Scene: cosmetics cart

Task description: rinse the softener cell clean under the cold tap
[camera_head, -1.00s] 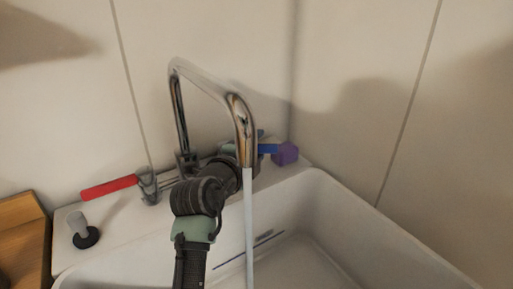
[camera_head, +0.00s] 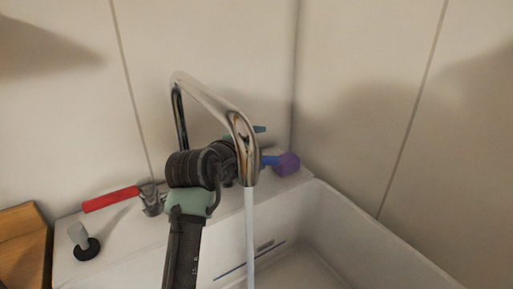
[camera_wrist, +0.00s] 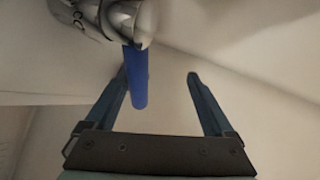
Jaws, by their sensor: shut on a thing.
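Water runs in a straight stream (camera_head: 250,235) from the chrome spout (camera_head: 213,103) into the white sink (camera_head: 345,225). The cold tap's blue lever (camera_head: 270,161) shows right of the spout; in the wrist view the lever (camera_wrist: 138,78) lies between the fingers of my gripper (camera_wrist: 160,85), close against the left finger. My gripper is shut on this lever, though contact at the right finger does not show. In the head view the spout and my wrist hide most of the gripper. A purple block (camera_head: 288,164) is at the lever's right end. I cannot tell which thing is the softener cell.
The hot tap's red lever (camera_head: 112,198) sticks out left on the sink's back ledge. A grey knob on a black base (camera_head: 84,243) stands on the left ledge. A wooden surface (camera_head: 24,246) is at far left. Walls close off the back and right.

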